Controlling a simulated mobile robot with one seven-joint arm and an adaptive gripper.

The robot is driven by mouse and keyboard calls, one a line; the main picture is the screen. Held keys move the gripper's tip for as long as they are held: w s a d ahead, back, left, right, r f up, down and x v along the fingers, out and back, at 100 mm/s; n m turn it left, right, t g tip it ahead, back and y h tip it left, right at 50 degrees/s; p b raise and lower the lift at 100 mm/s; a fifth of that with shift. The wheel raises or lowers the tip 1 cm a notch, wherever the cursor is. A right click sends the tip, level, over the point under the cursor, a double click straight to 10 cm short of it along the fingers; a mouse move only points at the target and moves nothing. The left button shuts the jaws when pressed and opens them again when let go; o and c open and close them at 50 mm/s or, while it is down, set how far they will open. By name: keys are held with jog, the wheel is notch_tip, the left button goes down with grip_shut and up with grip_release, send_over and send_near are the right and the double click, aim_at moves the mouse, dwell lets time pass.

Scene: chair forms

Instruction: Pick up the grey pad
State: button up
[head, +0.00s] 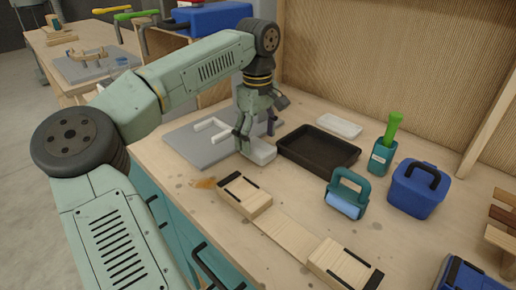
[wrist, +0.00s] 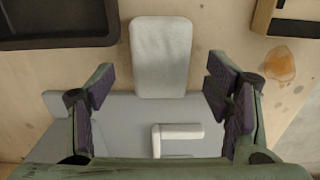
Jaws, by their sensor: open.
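The grey pad (wrist: 160,57) is a pale grey, rounded block on the wooden bench, its near end at the edge of a flat grey board (wrist: 110,135) in the wrist view. In the head view the pad (head: 263,153) shows below my gripper (head: 255,132), partly hidden by a finger. My gripper (wrist: 158,88) is open, with its dark purple finger pads apart on the left and right of the pad's near end. Nothing is held. I cannot tell exactly how high the fingertips are above the bench.
White bars (head: 212,130) lie on the board. A black tray (head: 318,150) is close to the right of the pad. A wooden block with a black strip (head: 245,196) is in front. A teal-handled roller (head: 346,195) and blue box (head: 418,190) stand further right.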

aim_at(258, 145)
jog(key=shift+s+d+f, duration=0.1)
jog(key=shift+f, duration=1.4)
jog(key=shift+c, duration=0.2)
